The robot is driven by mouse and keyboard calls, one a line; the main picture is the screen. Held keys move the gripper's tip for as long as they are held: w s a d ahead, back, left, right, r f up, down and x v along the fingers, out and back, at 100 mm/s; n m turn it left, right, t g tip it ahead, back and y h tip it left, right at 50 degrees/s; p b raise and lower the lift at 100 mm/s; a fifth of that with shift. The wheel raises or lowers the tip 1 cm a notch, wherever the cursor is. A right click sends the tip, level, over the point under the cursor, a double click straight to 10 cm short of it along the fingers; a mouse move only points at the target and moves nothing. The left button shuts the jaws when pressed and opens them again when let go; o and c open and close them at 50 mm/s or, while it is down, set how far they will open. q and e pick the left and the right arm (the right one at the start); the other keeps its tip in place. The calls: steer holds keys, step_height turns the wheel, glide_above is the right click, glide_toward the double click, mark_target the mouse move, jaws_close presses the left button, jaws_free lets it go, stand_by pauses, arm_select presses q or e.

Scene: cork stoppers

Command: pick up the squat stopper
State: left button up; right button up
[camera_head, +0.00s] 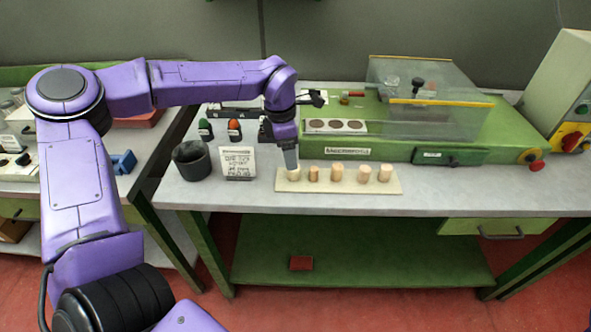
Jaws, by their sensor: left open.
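A pale board (345,187) lies near the front of the bench with several cork stoppers standing in a row. The leftmost stopper (294,175) is pale, and its top is partly hidden by my left gripper (292,166). The gripper points down at it, open; whether the fingers are around it or just above it I cannot tell. To its right stand a narrow darker stopper (314,174), a wider one (337,169), and two more (364,173) (384,174). At this size I cannot tell for sure which is the squat one. My right gripper is out of view.
A dark cup (191,161) and a written sign (238,163) stand left of the board. A green machine (400,148) with a clear cover (430,85) stands behind it. The grey bench top (440,190) is free to the right.

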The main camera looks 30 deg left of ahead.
mark_target(293, 175)
arm_select(q)
steer(key=f, duration=0.4)
steer(key=f+p, duration=0.1)
steer(key=f, duration=0.1)
steer(key=shift+w+d+f, duration=0.15)
steer(key=shift+w+d, duration=0.2)
steer(key=shift+d, duration=0.05)
steer(key=c, duration=1.1)
